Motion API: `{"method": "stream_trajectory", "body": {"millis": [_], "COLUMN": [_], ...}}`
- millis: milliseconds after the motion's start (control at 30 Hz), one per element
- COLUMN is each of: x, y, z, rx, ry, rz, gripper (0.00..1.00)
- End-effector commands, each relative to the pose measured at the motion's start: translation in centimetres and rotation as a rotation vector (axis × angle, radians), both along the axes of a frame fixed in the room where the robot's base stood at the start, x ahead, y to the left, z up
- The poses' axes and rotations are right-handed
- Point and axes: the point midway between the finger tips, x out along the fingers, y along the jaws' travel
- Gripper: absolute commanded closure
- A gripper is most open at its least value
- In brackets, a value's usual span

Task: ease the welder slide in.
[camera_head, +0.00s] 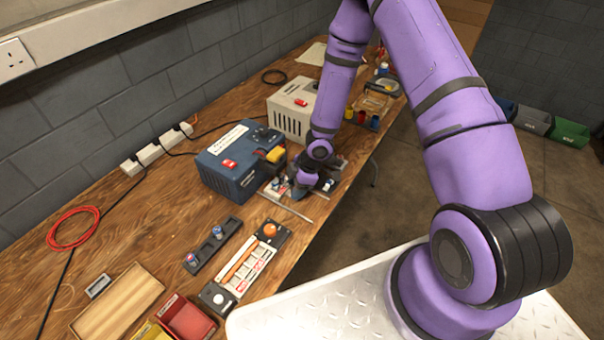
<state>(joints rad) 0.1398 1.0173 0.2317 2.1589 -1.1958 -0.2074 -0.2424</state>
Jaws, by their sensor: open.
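A dark blue box (230,172) with a white label, a red switch and a yellow part on its right side stands on the wooden bench, likely the welder. My gripper (301,190) is open, pointing down at the small parts just right of the blue box. My purple arm and wrist hide most of that spot. Small light and dark pieces and a thin metal rod (286,207) show beside the gripper. The welder slide cannot be made out clearly, nor whether the fingers touch it.
A beige box (291,110) stands behind. In front lie a black holder (213,247) with two knobs, a panel (244,268) with an orange knob, a wooden tray (118,305) and a red bin (188,318). A red cable coil (73,228) lies left. The bench's right edge is close to my gripper.

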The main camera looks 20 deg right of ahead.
Motion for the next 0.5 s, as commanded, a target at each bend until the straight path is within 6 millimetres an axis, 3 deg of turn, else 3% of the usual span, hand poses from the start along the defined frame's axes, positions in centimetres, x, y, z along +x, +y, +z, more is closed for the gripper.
{"method": "stream_trajectory", "body": {"millis": [500], "x": [-0.2], "y": [-1.1], "z": [2.5], "rx": [0.002], "ry": [0.001], "rz": [-0.001], "gripper": [0.5]}}
